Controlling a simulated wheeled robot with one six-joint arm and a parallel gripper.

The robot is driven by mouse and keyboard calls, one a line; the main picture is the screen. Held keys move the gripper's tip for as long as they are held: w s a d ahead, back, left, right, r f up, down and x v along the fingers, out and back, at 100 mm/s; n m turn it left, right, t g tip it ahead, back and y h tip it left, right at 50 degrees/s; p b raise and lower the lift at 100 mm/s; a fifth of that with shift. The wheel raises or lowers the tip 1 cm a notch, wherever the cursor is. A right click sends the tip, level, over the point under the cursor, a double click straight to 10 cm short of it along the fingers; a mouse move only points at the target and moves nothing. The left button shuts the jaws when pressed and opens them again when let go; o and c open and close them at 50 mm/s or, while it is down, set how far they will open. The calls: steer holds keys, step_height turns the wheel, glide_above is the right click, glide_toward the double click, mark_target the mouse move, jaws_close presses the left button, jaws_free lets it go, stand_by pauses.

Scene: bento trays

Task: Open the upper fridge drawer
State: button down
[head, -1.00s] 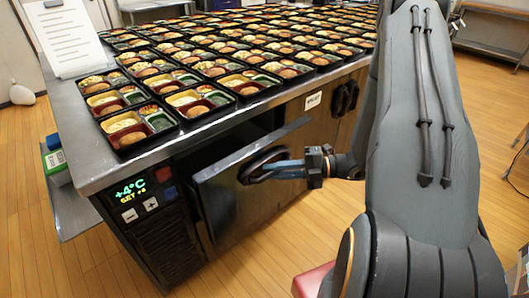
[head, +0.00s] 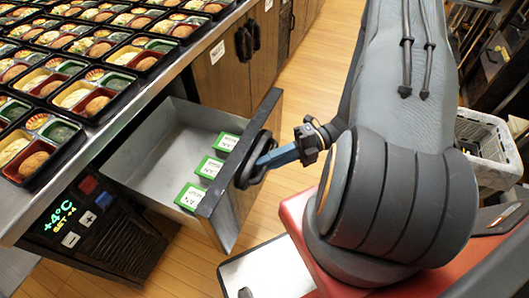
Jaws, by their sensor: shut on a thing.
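The upper fridge drawer (head: 160,150) is pulled well out from under the steel counter, and its metal inside shows. Several green-and-white boxes (head: 209,167) lie in it along the front panel (head: 229,205). My gripper (head: 262,160) is shut on the black drawer handle (head: 254,175) on the outer face of the front panel. The fingertips are partly hidden by the handle.
Bento trays (head: 88,48) fill the steel counter (head: 150,68) at upper left. A control panel (head: 70,215) showing +4°C is left of the drawer. Closed cupboard doors (head: 222,75) stand beyond it. A light crate (head: 488,140) is at right.

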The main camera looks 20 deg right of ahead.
steer(key=shift+s+d, duration=0.2)
steer(key=shift+d, duration=0.05)
steer(key=c, duration=2)
jaws_free()
steer(key=d, duration=0.2)
steer(key=d+b, duration=0.1)
steer(key=d, duration=0.2)
steer(key=d+r, duration=0.1)
steer(key=d, duration=0.1)
steer(key=shift+s+d, duration=0.2)
steer(key=shift+d, duration=0.2)
steer(key=shift+r, duration=0.1)
